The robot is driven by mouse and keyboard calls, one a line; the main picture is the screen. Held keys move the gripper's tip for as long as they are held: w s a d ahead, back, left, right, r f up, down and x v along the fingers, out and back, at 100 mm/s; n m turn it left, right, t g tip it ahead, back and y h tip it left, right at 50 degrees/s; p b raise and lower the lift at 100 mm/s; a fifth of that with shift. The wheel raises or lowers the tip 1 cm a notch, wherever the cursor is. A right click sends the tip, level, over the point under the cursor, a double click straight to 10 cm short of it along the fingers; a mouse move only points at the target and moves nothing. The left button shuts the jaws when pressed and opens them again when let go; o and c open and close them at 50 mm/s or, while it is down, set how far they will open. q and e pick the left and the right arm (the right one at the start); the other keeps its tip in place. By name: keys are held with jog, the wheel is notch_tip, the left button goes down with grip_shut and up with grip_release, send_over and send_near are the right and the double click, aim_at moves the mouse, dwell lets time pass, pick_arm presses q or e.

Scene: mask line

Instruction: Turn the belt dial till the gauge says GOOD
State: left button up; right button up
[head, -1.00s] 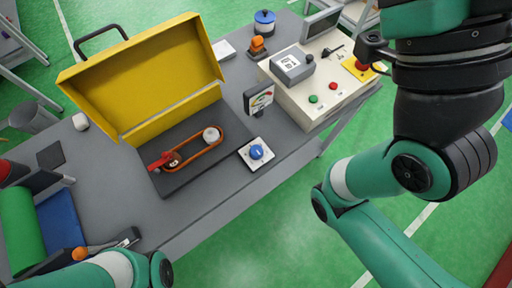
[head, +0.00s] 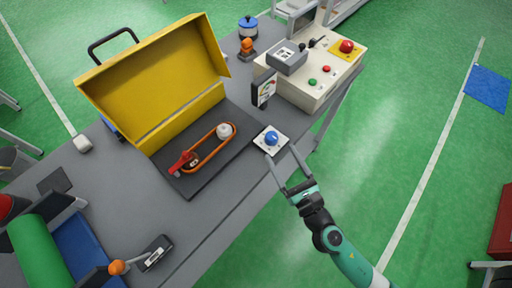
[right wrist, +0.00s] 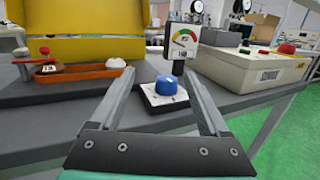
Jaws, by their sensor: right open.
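The blue belt dial (head: 271,138) sits on a white square plate at the table's front edge. It also shows in the right wrist view (right wrist: 166,86), between my fingers in the picture. My right gripper (head: 281,154) is open and empty, its fingertips just in front of the dial and apart on either side. The gauge (head: 263,89) stands on a post behind the dial. In the right wrist view the gauge (right wrist: 184,40) shows a coloured arc; its needle and wording are too small to read. An orange belt (head: 210,146) runs around two pulleys on a dark plate. My left gripper is out of view.
A yellow cover (head: 155,85) stands open behind the belt. A cream control box (head: 310,85) with green and red buttons stands right of the gauge. A green roll (head: 40,250) lies at the lower left. The grey table front (head: 210,215) is mostly clear.

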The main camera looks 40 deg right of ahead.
aim_at(275, 141)
notch_tip(275, 141, down, 4)
jog(key=s+d+r+g, duration=0.1)
jog(key=s, duration=0.2)
jog(key=x, duration=0.6)
jog(key=p+x, duration=0.1)
jog(key=x, duration=0.5)
jog(key=shift+w+a+f, duration=0.1)
jog(key=shift+w+f, duration=0.1)
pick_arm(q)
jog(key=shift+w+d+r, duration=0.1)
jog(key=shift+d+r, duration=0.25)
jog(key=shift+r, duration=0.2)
